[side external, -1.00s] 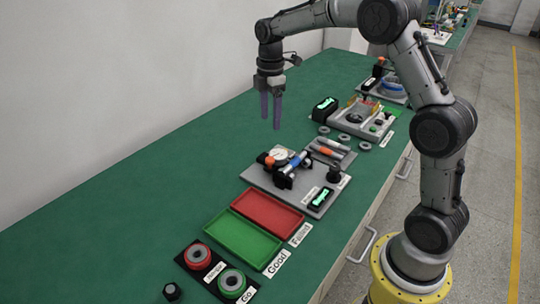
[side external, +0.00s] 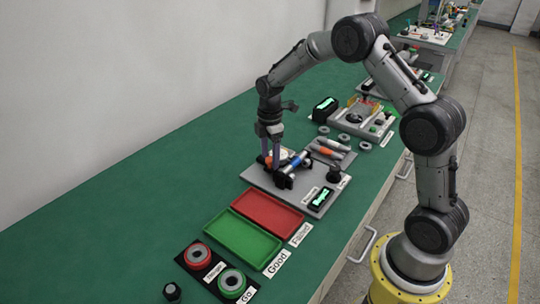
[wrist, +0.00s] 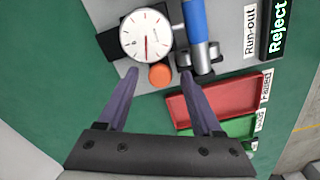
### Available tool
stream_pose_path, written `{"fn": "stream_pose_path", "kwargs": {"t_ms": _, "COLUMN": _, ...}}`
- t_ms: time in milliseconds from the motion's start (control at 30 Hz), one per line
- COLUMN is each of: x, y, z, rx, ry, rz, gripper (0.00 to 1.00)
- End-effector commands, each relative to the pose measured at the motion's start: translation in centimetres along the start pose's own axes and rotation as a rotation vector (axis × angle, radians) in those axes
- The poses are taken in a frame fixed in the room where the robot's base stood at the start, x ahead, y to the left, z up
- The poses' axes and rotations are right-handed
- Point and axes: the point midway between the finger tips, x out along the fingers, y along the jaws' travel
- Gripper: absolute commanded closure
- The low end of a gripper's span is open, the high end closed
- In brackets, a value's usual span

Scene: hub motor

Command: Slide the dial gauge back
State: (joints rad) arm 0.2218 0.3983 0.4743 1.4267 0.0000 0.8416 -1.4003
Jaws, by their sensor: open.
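The dial gauge (wrist: 145,34) has a round white face with a red needle and sits on a black mount. An orange knob (wrist: 160,76) is at its near edge in the wrist view. My gripper (wrist: 160,74) is open, pointing down, with one fingertip on each side of the orange knob; I cannot tell whether they touch it. In the side view my gripper (side external: 270,161) is low over the grey plate (side external: 259,180), and the gauge is partly hidden behind it. A blue shaft (wrist: 196,22) lies right beside the gauge.
A red tray (side external: 268,211) and a green tray (side external: 243,236) stand in front of the plate. The run-out display (side external: 321,198) reads "Reject" in the wrist view. Ring gauges (side external: 231,282) stand at the front. The green bench at left is clear.

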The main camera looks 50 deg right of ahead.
Motion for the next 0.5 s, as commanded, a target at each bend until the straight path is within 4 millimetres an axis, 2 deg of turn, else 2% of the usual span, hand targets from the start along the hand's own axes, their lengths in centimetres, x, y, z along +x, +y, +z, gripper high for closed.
{"fn": "stream_pose_path", "kwargs": {"t_ms": 267, "x": 0.2, "y": -0.02, "z": 0.0, "rx": 0.0, "ry": 0.0, "rz": -0.001, "gripper": 0.33}}
{"fn": "stream_pose_path", "kwargs": {"t_ms": 367, "x": 0.19, "y": -0.02, "z": 0.0, "rx": 0.0, "ry": 0.0, "rz": -0.001, "gripper": 0.47}}
{"fn": "stream_pose_path", "kwargs": {"t_ms": 500, "x": 0.17, "y": -0.01, "z": 0.0, "rx": 0.0, "ry": 0.0, "rz": -0.001, "gripper": 0.73}}
